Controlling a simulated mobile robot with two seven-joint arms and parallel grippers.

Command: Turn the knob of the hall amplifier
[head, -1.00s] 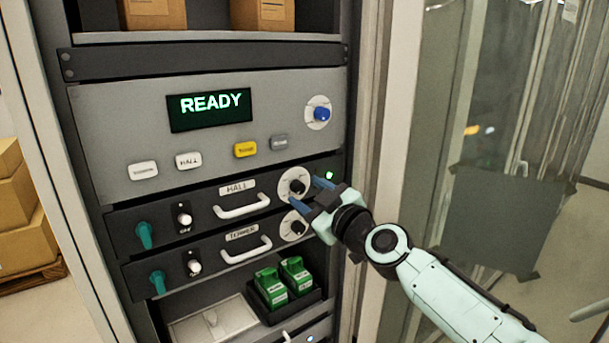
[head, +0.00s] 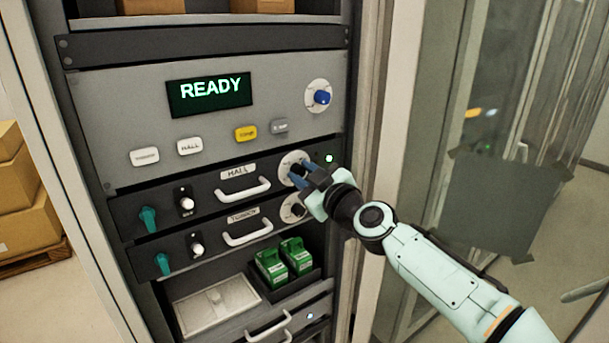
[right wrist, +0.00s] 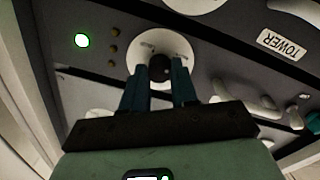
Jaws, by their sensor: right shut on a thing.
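The hall amplifier (head: 195,206) is a dark rack unit with a HALL label (head: 238,170), a white handle and a dark knob on a white round dial (head: 288,158) at its right end. My right gripper (head: 303,173) is at this dial in the head view, with its fingers over the knob. In the right wrist view the dark knob (right wrist: 159,66) sits between the blue fingertips of the gripper (right wrist: 160,82), which is shut on it. The fingers partly cover the knob and dial in the head view. My left gripper is not in view.
The tower amplifier (head: 205,250) with its own dial (head: 293,208) lies just below, close to my gripper. Above is a grey panel with a READY display (head: 209,94) and a blue knob (head: 321,97). Green blocks (head: 284,262) stand below. A glass wall is at right.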

